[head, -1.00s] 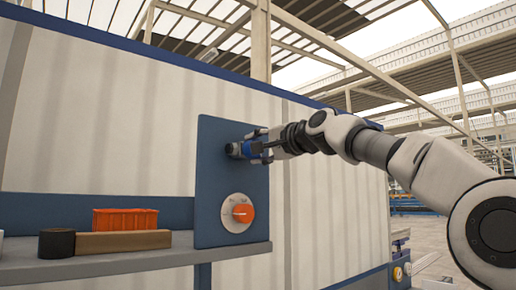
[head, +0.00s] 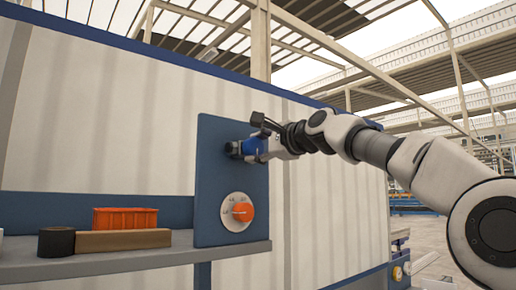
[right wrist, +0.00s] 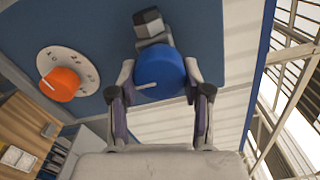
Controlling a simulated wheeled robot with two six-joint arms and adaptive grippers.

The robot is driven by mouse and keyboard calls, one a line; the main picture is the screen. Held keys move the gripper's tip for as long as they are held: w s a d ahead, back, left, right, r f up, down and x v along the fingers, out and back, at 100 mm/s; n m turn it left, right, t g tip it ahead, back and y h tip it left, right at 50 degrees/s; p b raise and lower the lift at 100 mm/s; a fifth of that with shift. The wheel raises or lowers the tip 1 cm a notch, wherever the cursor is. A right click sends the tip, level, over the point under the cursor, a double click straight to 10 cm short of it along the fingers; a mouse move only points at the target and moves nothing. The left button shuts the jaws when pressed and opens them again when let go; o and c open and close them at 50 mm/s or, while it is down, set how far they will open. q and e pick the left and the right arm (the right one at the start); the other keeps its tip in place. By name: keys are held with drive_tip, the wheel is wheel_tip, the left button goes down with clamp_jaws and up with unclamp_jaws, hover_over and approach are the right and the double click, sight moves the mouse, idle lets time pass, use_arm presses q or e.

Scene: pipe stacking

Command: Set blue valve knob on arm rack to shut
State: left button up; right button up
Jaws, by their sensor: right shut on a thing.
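The blue valve knob (head: 250,145) sticks out from the blue panel (head: 222,175) on the wall unit. It also shows in the right wrist view (right wrist: 160,72) as a round blue cap with a white pointer line that points left there. My right gripper (head: 259,149) is at the knob. In the right wrist view its two fingers (right wrist: 160,84) stand one on each side of the knob and are shut on it. In the head view the fingers partly hide the knob. My left gripper is in neither view.
An orange dial knob (head: 242,212) on a white disc sits below the blue knob. A grey shelf (head: 120,261) left of it carries an orange crate (head: 125,218), a wooden block (head: 123,239) and a dark roll (head: 57,242). Open space lies right of the panel.

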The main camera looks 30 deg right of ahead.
drive_tip(key=shift+r, duration=0.1)
drive_tip(key=o, duration=1)
drive_tip(key=shift+o, duration=0.8)
drive_tip(key=shift+w, duration=0.15)
